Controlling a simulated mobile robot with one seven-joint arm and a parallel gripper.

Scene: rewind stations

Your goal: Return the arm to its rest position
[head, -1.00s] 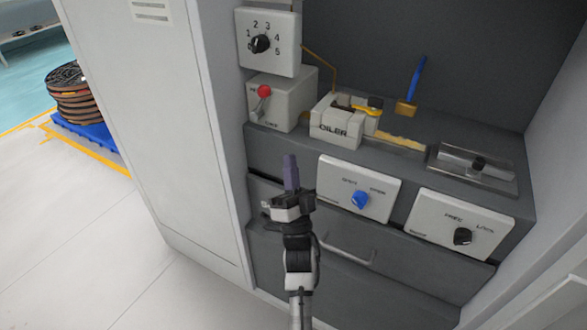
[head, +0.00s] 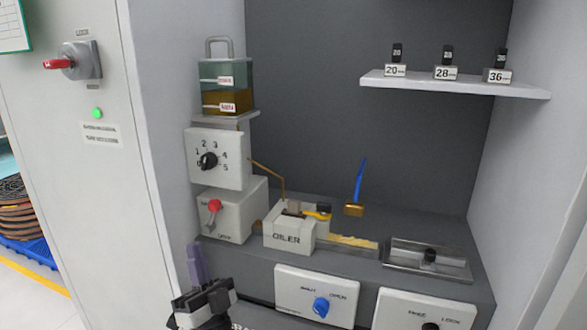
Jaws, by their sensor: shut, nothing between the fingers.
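My gripper (head: 196,266) is at the bottom left of the head view, its purple-grey fingers pointing up and closed together with nothing between them. It stands in front of the grey bench, left of the white panel with the blue knob (head: 320,307). The rest of my arm is mostly cut off by the lower edge of the picture.
The white oiler block (head: 288,238) and a box with a red lever (head: 232,216) stand on the bench. A numbered dial box (head: 217,160) and an oil tank (head: 226,90) are above. A shelf (head: 455,86) holds tagged blocks. A cabinet (head: 70,150) stands left.

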